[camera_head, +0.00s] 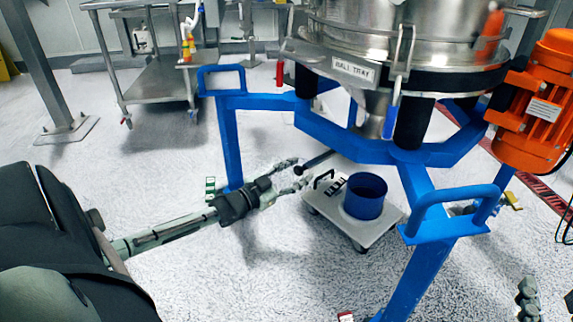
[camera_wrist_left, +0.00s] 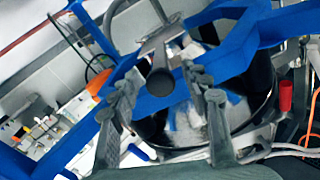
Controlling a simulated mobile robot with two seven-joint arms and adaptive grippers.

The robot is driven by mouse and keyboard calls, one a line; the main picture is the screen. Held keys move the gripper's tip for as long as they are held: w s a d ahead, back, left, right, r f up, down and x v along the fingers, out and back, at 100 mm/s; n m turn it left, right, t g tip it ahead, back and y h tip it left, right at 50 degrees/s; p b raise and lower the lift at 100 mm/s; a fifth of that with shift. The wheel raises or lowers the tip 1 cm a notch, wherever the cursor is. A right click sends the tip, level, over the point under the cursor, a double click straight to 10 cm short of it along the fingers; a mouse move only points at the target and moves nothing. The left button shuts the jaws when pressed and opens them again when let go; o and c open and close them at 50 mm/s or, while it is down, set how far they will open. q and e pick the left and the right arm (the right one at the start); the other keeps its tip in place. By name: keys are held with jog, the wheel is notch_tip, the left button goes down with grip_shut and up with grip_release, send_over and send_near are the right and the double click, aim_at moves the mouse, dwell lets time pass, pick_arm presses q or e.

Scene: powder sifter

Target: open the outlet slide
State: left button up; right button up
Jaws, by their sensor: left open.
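The outlet slide shows as a dark rod (camera_head: 318,160) with a round end, under the steel sifter cone (camera_head: 376,112). In the left wrist view its round black knob (camera_wrist_left: 160,82) faces me, with a grey metal bar and plate (camera_wrist_left: 163,40) behind it. My left gripper (camera_head: 298,172) is open, its fingers on either side of the knob; it also shows in the left wrist view (camera_wrist_left: 160,95). I cannot tell whether a finger touches the knob. Part of my right gripper (camera_head: 529,292) shows at the lower right edge, mostly cut off.
The blue frame (camera_head: 232,150) stands around the outlet, with its legs near my left arm. A blue bucket (camera_head: 365,198) stands on a wheeled dolly (camera_head: 385,228) below. An orange motor (camera_head: 535,105) is at the right. A steel cart (camera_head: 160,85) stands at the back left.

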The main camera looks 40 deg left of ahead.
pick_arm(q)
jog(key=s+a, duration=0.1)
jog(key=s, duration=1)
jog(key=shift+s+a, duration=0.2)
jog(key=shift+a, duration=0.15)
